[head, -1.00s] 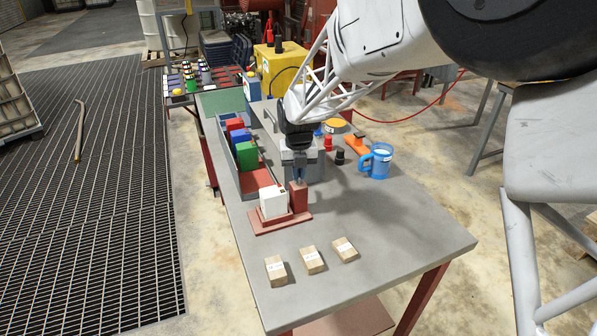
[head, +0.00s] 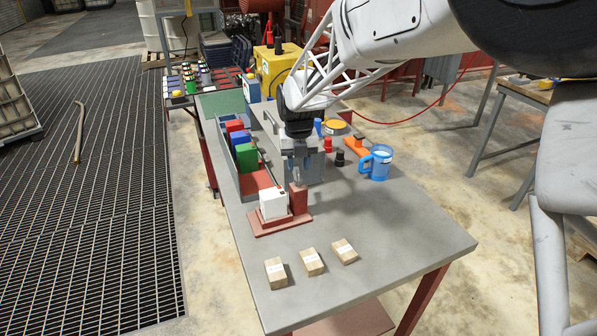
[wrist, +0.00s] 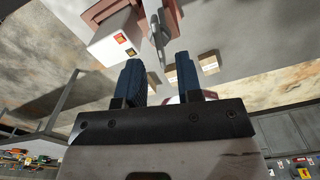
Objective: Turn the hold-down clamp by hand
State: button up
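The white box (head: 272,204) with an orange-red label stands on a reddish base plate (head: 283,226), beside an upright red block (head: 298,199). In the wrist view, a grey lever-like piece (wrist: 157,34), which looks like the hold-down clamp, sits at the red block, right of the white box (wrist: 112,40). My gripper (wrist: 160,78) is open, its two dark blue fingers apart with nothing seen between them. The lever's near end lies just beyond the fingertips, in line with the gap. In the head view my gripper (head: 297,168) is above and behind the red block; contact cannot be told.
A grey tray (head: 226,157) of coloured boxes is left of the gripper. A blue mug (head: 377,163), an orange tool (head: 356,148) and small red and black pieces (head: 340,158) are right. The bench's right front is clear.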

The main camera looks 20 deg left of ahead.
aim_at(298, 174)
jog(key=shift+r, duration=1.95)
jog(key=c, duration=0.5)
jog(key=shift+w+d+f+m, duration=0.1)
jog(key=shift+m, duration=0.2)
grip_shut()
jog(key=w+d+f+m+g+y, duration=0.1)
jog(key=w+d+m+y, duration=0.3)
jog(key=m, duration=1.3)
jog(key=w+d+f+m+g+y, duration=0.2)
jog(key=w+d+m, duration=0.4)
jog(key=m, duration=1.2)
jog(key=shift+w+d+g+y, duration=0.2)
jog(key=shift+w+g+y, duration=0.35)
jog(key=shift+g+y, duration=0.4)
